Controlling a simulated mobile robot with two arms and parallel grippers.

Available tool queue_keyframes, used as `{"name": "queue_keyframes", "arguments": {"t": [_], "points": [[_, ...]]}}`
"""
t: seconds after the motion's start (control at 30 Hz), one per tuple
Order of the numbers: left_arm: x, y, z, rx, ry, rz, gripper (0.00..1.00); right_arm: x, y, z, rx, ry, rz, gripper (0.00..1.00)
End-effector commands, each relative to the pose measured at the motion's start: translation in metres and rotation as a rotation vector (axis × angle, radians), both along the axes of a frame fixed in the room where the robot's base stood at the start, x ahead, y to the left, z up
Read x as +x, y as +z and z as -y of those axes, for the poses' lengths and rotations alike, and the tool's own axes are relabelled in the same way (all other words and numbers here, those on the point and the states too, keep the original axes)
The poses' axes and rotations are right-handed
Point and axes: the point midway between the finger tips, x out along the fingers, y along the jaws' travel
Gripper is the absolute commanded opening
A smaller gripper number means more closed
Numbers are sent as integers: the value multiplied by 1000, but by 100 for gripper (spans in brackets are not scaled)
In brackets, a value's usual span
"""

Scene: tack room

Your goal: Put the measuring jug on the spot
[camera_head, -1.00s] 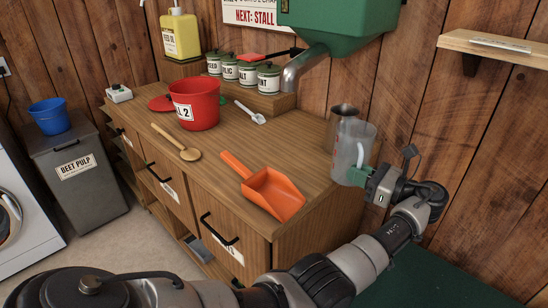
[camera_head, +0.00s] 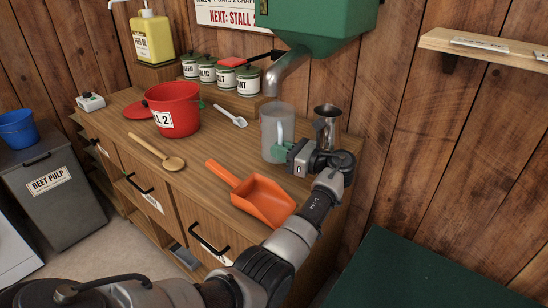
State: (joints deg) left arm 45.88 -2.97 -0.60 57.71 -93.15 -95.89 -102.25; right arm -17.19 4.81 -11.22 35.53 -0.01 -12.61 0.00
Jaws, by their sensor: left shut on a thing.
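The measuring jug (camera_head: 271,127) is a clear, greyish upright vessel with a pale handle, at the back right of the wooden counter (camera_head: 215,155). My left gripper (camera_head: 286,150) is shut on its handle side, at the jug's right. The jug stands upright just below and slightly left of the metal spout (camera_head: 287,76) of the green hopper (camera_head: 325,25). I cannot tell whether its base touches the counter. No marked spot shows clearly; the surface behind the jug is hidden. My right gripper is not in view.
An orange scoop (camera_head: 262,200) lies in front. A red bucket (camera_head: 176,112), white scoop (camera_head: 232,116) and wooden spoon (camera_head: 160,153) are to the left. Several lidded canisters (camera_head: 206,72) stand behind.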

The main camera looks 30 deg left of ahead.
Motion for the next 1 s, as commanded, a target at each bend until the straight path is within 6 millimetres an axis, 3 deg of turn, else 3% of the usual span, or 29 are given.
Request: {"name": "queue_keyframes", "arguments": {"t": [0.23, 0.43, 0.8, 0.83, 1.0], "points": [[-2, 1, -21, 1, 2, 1, 0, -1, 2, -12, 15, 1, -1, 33], [-2, -33, -19, -1, 0, -3, 0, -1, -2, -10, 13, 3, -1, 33], [-1, -38, -19, -1, -1, 0, 0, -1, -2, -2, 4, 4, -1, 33], [-2, -37, -19, -1, -1, 0, 16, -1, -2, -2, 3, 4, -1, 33], [-2, -37, -19, -1, 0, 0, 38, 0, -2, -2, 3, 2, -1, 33]]}}
